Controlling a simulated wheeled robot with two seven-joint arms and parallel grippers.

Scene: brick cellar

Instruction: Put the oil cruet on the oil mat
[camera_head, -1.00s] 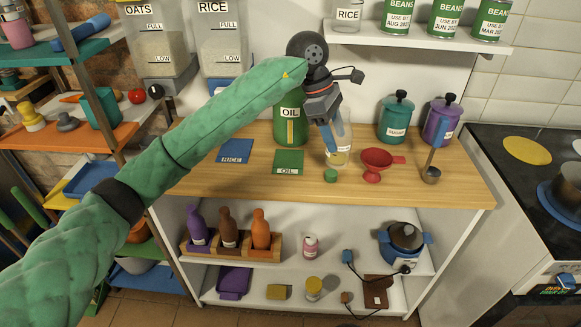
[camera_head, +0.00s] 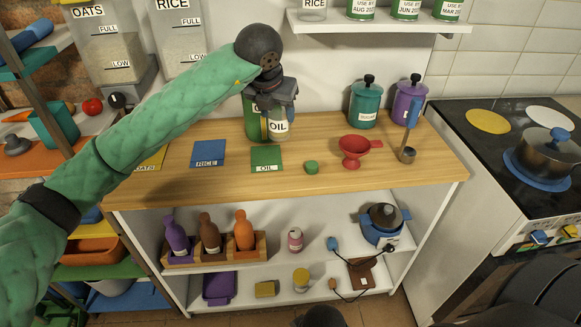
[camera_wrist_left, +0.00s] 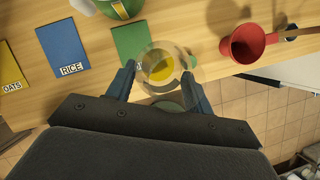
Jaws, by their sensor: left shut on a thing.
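The oil cruet (camera_head: 278,129) is a small clear vessel with a white OIL label and yellow oil inside. My left gripper (camera_head: 268,103) is shut on it from above and holds it roughly upright. In the left wrist view the cruet (camera_wrist_left: 158,68) sits between the fingertips (camera_wrist_left: 164,76), overlapping the near right corner of the green oil mat (camera_wrist_left: 130,40). In the head view the oil mat (camera_head: 267,163) lies flat and bare on the counter, just below the cruet. The cruet appears raised, but its exact height is unclear. My right gripper is not in view.
A large green oil container (camera_head: 251,122) stands behind the cruet, partly hidden. A green cap (camera_head: 311,167) and red funnel (camera_head: 354,150) lie right of the mat on the wooden counter (camera_head: 220,188). The blue rice mat (camera_head: 208,152) is to the left.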

